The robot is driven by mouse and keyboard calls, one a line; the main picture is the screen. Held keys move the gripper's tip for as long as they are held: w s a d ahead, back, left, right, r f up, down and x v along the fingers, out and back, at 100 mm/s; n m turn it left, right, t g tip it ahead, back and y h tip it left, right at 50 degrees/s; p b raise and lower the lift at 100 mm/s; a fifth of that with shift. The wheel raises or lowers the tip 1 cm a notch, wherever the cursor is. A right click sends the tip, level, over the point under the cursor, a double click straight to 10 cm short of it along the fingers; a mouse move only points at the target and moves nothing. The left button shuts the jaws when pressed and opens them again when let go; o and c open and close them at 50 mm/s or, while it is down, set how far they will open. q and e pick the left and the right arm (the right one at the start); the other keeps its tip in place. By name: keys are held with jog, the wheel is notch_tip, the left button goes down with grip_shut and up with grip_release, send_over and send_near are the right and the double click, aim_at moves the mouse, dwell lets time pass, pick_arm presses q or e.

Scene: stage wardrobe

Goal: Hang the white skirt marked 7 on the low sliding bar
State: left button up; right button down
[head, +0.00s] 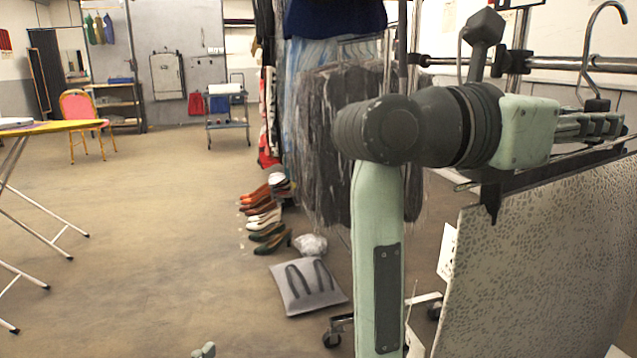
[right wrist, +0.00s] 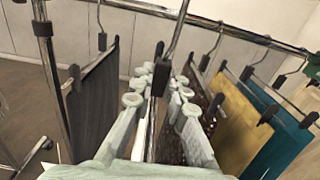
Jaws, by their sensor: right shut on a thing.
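My right gripper (head: 592,124) is shut on a hanger whose metal hook (head: 600,40) rises above the fingers. In the right wrist view the fingers (right wrist: 160,85) close around a dark hanger part, with a strip of white cloth (right wrist: 142,142) below. A pale, dark-speckled skirt (head: 550,260) hangs just in front of and below the gripper; I cannot tell whether it is the held one. No number 7 is readable. The metal bar (right wrist: 275,42) runs past the hook; contact is unclear. A small piece, probably my left gripper (head: 205,350), shows at the bottom edge.
A dark skirt (right wrist: 92,105) hangs left of the fingers. Yellow (right wrist: 235,125) and teal (right wrist: 275,125) skirts hang to the right. Grey fringed garments (head: 330,140) hang beyond my arm. Shoes (head: 262,215) and a grey cushion (head: 307,287) lie on the floor.

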aim_at(622, 140)
jog(key=x, duration=0.5)
jog(key=shift+d+r, duration=0.1)
jog(key=shift+d, duration=0.3)
pick_arm(q)
jog(key=shift+s+a+f+g+y, duration=0.1)
jog(key=shift+a+f+g+y, duration=0.25)
jog(key=shift+f, duration=0.35)
jog(key=shift+s+a+f+g+y, duration=0.15)
jog(key=shift+a+f+g, duration=0.2)
jog(key=shift+a+f, duration=0.25)
pick_arm(e)
jog(key=shift+x, duration=0.75)
pick_arm(q)
jog(key=shift+w+d, duration=0.1)
pick_arm(e)
jog(key=shift+w, duration=0.1)
pick_arm(q)
jog(key=shift+f+p, duration=0.1)
jog(key=shift+p, duration=0.2)
